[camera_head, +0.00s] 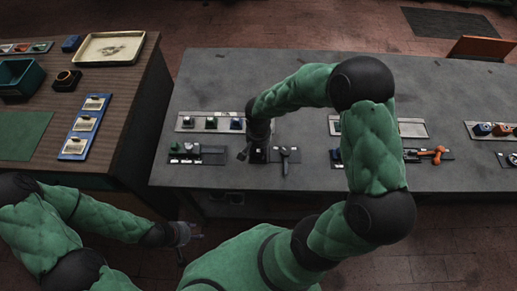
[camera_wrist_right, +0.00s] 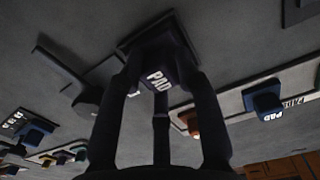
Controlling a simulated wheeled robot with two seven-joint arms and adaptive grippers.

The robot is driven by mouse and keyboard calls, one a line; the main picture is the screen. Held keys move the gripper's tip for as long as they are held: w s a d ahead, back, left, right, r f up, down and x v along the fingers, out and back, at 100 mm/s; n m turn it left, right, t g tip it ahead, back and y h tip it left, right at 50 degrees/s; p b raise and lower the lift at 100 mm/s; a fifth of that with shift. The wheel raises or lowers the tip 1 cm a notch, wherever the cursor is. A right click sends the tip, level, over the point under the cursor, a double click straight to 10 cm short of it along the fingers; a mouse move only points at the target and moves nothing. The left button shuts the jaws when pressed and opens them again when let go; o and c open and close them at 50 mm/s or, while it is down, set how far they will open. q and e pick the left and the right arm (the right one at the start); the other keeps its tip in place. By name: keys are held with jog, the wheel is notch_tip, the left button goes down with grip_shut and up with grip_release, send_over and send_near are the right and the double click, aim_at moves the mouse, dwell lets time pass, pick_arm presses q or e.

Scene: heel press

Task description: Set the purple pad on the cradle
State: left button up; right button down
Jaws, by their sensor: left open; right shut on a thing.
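The purple pad (camera_wrist_right: 157,78), with a white PAD label, is between the fingers of my right gripper (camera_wrist_right: 160,66) in the right wrist view. Behind it is a dark square plate, which looks like the cradle (camera_wrist_right: 126,42). The pad is over this plate; I cannot tell whether they touch. In the head view my right gripper (camera_head: 257,143) points down at the cradle (camera_head: 258,157) on the grey bench, and the pad is hidden there. My left gripper (camera_head: 183,233) is open and empty, low in front of the bench, away from the pad.
A lever (camera_head: 285,157) stands just right of the cradle. A rack (camera_head: 190,129) with several coloured pads lies behind and left, with a small dark fixture (camera_head: 197,155) in front. An orange-handled device (camera_head: 430,154) is further right. A wooden table (camera_head: 118,110) stands at left.

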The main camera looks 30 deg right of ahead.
jog(key=shift+f+b, duration=0.3)
jog(key=shift+b, duration=0.05)
dwell(0.3)
jog(key=c, duration=0.8)
grip_release()
notch_tip(320, 180, up, 12)
